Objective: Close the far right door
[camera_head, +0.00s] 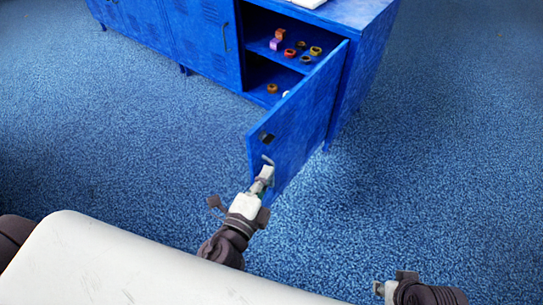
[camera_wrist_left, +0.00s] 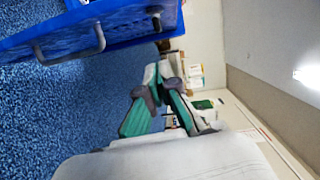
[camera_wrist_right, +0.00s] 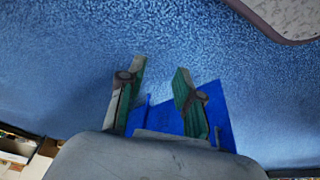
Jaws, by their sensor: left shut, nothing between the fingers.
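The far right door (camera_head: 296,124) of the blue cabinet stands open and swings out towards me. Its handle (camera_head: 267,160) is near the free edge, and it also shows in the left wrist view (camera_wrist_left: 68,56). My left gripper (camera_head: 267,174) overlaps the handle area in the head view. In the left wrist view my left gripper (camera_wrist_left: 160,75) is shut and empty, with the handle off to its left; I cannot tell whether it touches the door. My right gripper (camera_head: 378,289) is low at the right, away from the door. Its fingers are apart and empty in the right wrist view (camera_wrist_right: 160,68).
The blue cabinet (camera_head: 368,45) holds several small coloured rings (camera_head: 289,53) on its shelves behind the open door. The doors to the left (camera_head: 205,35) are shut. Blue carpet (camera_head: 440,150) is clear right of the cabinet.

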